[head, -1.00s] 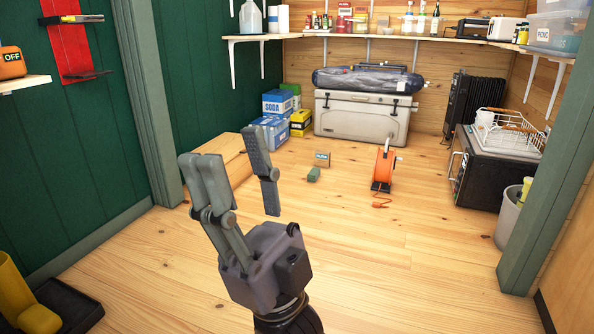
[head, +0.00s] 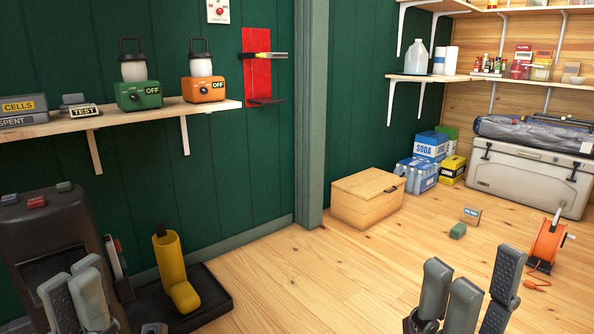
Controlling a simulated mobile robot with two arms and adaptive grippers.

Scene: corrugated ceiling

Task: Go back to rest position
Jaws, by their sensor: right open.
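My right gripper (head: 478,272) shows at the bottom right of the head view, pointing up. Its grey fingers are spread apart with nothing between them, over the wood floor. My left gripper (head: 72,284) shows at the bottom left, fingers up, in front of a dark machine. Its fingers look close together, and I cannot tell how far open they are. No held object shows at either gripper. The lower part of both arms is cut off by the picture's edge.
A dark machine (head: 48,232) and a yellow holder (head: 170,262) on a black tray (head: 217,303) stand left. A wall shelf (head: 60,126) holds two lanterns. A wooden box (head: 362,207), cooler (head: 520,178) and orange reel (head: 546,244) stand beyond. The middle floor is clear.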

